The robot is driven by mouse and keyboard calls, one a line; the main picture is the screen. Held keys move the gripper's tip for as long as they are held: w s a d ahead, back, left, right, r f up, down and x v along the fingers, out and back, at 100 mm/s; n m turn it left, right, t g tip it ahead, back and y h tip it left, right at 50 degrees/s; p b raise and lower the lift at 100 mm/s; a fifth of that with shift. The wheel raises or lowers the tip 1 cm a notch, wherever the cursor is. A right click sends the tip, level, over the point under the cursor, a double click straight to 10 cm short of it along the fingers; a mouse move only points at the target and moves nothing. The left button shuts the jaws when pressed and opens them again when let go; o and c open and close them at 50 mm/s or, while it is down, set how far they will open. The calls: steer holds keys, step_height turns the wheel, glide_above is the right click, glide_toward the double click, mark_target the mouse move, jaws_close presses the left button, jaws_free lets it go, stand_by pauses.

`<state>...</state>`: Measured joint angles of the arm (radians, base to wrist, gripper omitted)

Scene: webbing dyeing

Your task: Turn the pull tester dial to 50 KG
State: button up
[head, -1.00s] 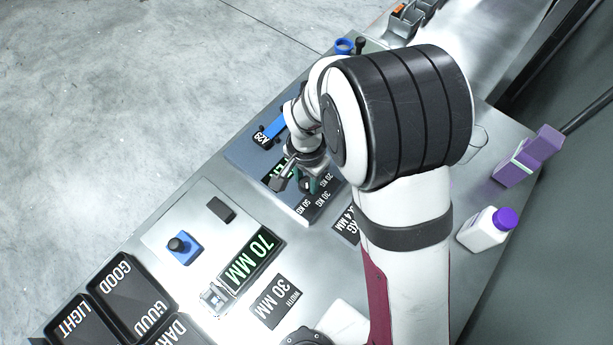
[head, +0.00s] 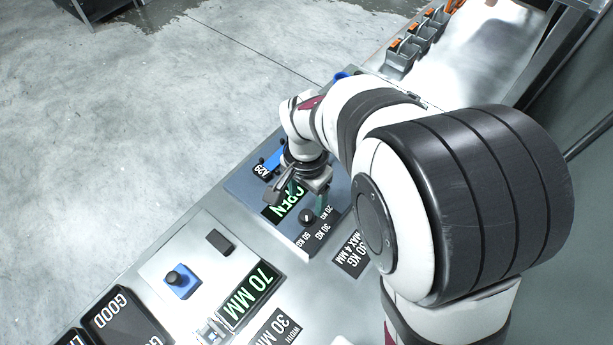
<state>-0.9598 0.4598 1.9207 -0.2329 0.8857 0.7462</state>
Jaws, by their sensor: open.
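The pull tester (head: 240,192) is a blue-grey panel on the bench in the head view, with a green-lettered display (head: 284,203) reading OPEN. Its dial (head: 307,217) is a small dark round knob near the panel's front right part, with a light mark on it. Labels for 20 KG, 30 KG and 50 KG (head: 304,240) stand beside the dial. Which label the mark points at is too small to tell. My gripper (head: 306,197) is open, with greenish fingertips apart, over the panel just behind the dial. It holds nothing, and contact with the dial cannot be told.
A sign reading 60 KG MAX 4 MM (head: 352,254) lies right of the tester. A 70 MM display (head: 247,296) and a blue button box (head: 181,281) are at the lower left. Small grey bins (head: 405,52) stand at the back. My arm covers the bench's right side.

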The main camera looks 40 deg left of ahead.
step_height(320, 180, up, 8)
steer(key=shift+r, duration=0.25)
steer(key=w+d+r+m, duration=0.2)
steer(key=d+r, duration=0.1)
steer(key=d, duration=0.8)
steer(key=s+d+m+y, duration=0.1)
steer(key=s+d, duration=0.4)
steer(key=d, duration=0.3)
steer(key=s+d+m, duration=0.2)
steer(key=s+d, duration=0.3)
steer(key=d, duration=0.3)
steer(key=shift+s+d+f+y, duration=0.15)
steer(key=shift+s+f+y, duration=0.1)
steer(key=shift+s+y, duration=0.15)
steer(key=shift+w, duration=0.1)
